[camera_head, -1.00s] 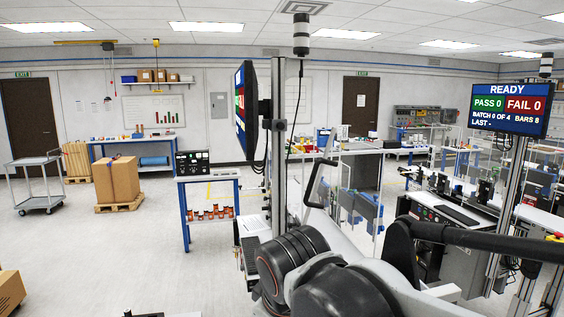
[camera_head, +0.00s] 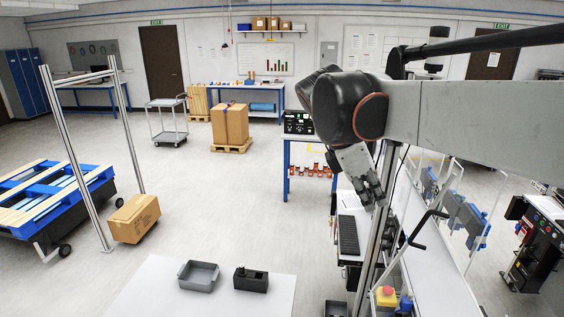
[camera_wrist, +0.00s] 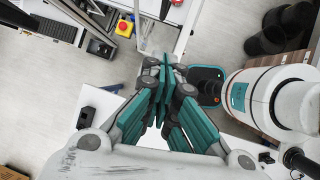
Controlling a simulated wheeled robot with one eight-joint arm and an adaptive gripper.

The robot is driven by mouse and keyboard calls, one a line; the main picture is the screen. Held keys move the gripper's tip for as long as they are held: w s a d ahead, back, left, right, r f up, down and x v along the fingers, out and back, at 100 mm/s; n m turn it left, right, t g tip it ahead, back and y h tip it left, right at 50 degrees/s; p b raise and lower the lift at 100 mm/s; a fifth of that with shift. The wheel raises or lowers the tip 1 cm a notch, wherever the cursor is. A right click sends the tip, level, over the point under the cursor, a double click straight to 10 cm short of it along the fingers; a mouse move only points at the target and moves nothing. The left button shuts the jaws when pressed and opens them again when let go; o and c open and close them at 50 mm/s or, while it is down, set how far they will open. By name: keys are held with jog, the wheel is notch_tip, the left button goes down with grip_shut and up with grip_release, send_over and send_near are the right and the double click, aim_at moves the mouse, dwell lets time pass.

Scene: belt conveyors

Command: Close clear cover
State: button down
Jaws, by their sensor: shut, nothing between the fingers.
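My gripper (camera_head: 374,192) hangs in front of the metal posts of the station at right of centre in the head view. In the wrist view my gripper (camera_wrist: 163,72) has its teal-sided fingers together, with nothing between them. A see-through panel, perhaps the clear cover (camera_head: 447,183), stands tilted up to the right of my gripper in the head view. A black crank-shaped bar (camera_head: 428,226) is beside it. I cannot tell the cover's full outline or hinge. My arm hides part of the station behind it.
A red emergency button on a yellow box (camera_head: 386,293) sits low at the station; it also shows in the wrist view (camera_wrist: 124,28). A white table (camera_head: 150,291) holds a grey tray (camera_head: 198,276) and a black block (camera_head: 251,280). Open floor lies left of centre.

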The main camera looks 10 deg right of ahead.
jog(key=d+f+p, duration=0.3)
jog(key=d+f, duration=0.5)
jog(key=d, duration=0.1)
jog(key=shift+w+n, duration=0.15)
jog(key=shift+n, duration=0.15)
dwell(0.5)
